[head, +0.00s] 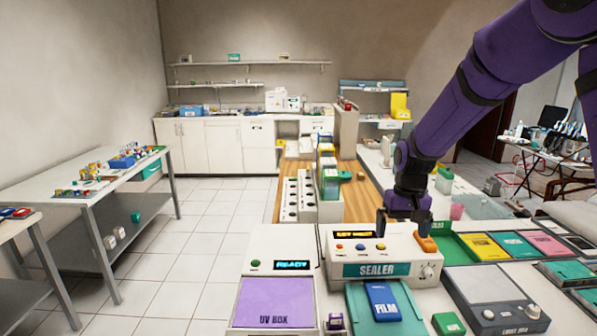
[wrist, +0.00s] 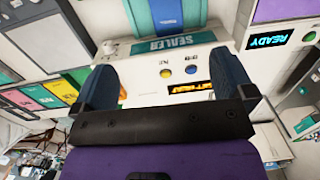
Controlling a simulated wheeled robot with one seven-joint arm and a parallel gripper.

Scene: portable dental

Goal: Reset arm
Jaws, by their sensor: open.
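My purple arm reaches down from the upper right in the head view. My gripper (head: 405,222) is over the back of the white sealer (head: 350,256), which has a teal SEALER label and a lit orange display. In the wrist view my gripper (wrist: 172,82) shows two dark fingers spread wide apart with nothing between them. The sealer's top (wrist: 150,88) with its yellow and blue buttons lies beyond the fingers. I cannot tell whether the fingers touch the sealer.
A UV box (head: 276,302) reading READY stands left of the sealer. A blue film pack (head: 382,301) lies on a teal pad in front. Floor (head: 170,250) at left is clear.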

